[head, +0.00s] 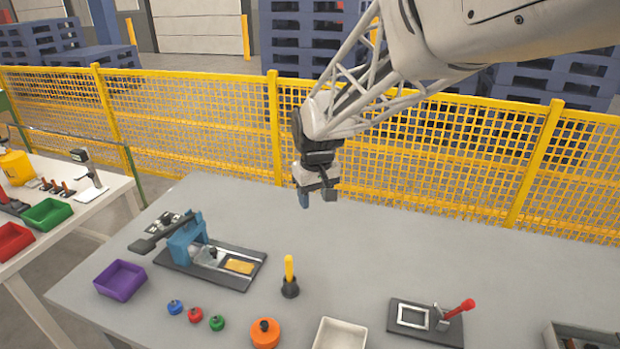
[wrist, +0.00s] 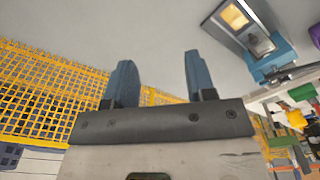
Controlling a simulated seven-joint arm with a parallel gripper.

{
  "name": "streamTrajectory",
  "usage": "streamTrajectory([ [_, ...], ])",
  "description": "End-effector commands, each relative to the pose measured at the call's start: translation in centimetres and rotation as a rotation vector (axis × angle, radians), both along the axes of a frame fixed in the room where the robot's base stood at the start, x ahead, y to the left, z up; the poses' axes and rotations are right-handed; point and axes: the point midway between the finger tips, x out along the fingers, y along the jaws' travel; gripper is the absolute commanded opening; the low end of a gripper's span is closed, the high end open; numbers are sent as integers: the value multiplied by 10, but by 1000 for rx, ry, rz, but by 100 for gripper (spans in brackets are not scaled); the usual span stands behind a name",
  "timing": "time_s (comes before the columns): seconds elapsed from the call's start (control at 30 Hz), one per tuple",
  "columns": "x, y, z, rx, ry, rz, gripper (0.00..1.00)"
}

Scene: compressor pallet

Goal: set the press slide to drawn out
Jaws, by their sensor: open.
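The press (head: 187,243) is a blue frame with a dark lever on a dark base plate (head: 184,267) at the left of the table. Its slide, with a yellow pad (head: 239,267), lies on the right part of the base, beside the blue frame. In the wrist view the press (wrist: 270,60) and the yellow pad (wrist: 235,16) show at the upper right. My gripper (head: 318,199) is open and empty, above the back of the table, to the right of and behind the press. Its two blue fingers (wrist: 158,82) stand apart with nothing between them. I cannot tell how far the slide is out.
A purple bin (head: 120,280), small coloured knobs (head: 195,314), an orange knob (head: 265,333) and a yellow-handled tool (head: 289,275) stand near the press. A red-handled clamp (head: 455,311) is at the right. A yellow mesh fence (head: 200,120) runs behind. The table's back middle is clear.

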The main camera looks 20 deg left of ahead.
Motion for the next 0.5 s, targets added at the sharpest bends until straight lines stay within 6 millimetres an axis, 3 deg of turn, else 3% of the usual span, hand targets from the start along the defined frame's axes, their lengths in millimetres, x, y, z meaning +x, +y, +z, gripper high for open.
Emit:
streamTrajectory([
  [0.03, 2, 18, -8, -4, 5, 25, 50],
  [0.27, 6, 96, -40, -17, 20, 131, 50],
  [0.5, -1, 178, -81, -32, 37, 243, 50],
])
